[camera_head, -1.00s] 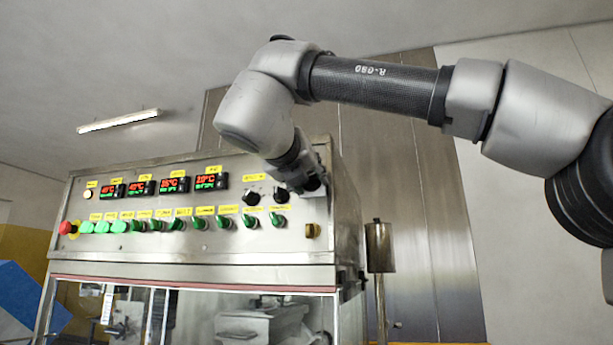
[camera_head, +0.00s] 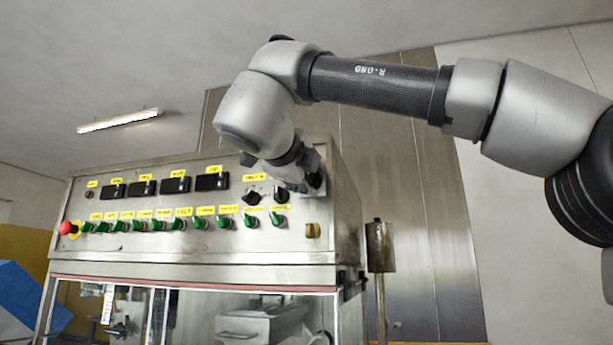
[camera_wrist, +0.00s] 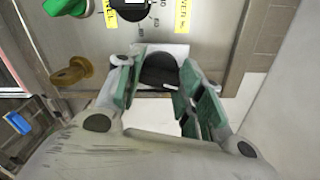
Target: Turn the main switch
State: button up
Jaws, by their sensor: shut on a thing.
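The main switch (camera_wrist: 160,70) is a black rotary knob on a pale plate. In the wrist view it sits between the green-padded fingers of my gripper (camera_wrist: 155,75), which are shut on it. In the head view my gripper (camera_head: 310,180) is at the upper right corner of the steel control panel (camera_head: 150,250) and hides most of the switch. The temperature displays (camera_head: 212,182) are dark, and the small round lamp (camera_head: 89,194) at the left is unlit.
Two black knobs (camera_head: 253,197) lie left of my gripper, with a row of green switches (camera_head: 201,222) below. A red emergency stop (camera_head: 67,228) is at the far left. A brass lock (camera_head: 312,230) is beneath my gripper. A metal post (camera_head: 379,250) stands right of the machine.

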jog(key=shift+n, duration=1.6)
jog(key=o, duration=1)
jog(key=v, duration=1.2)
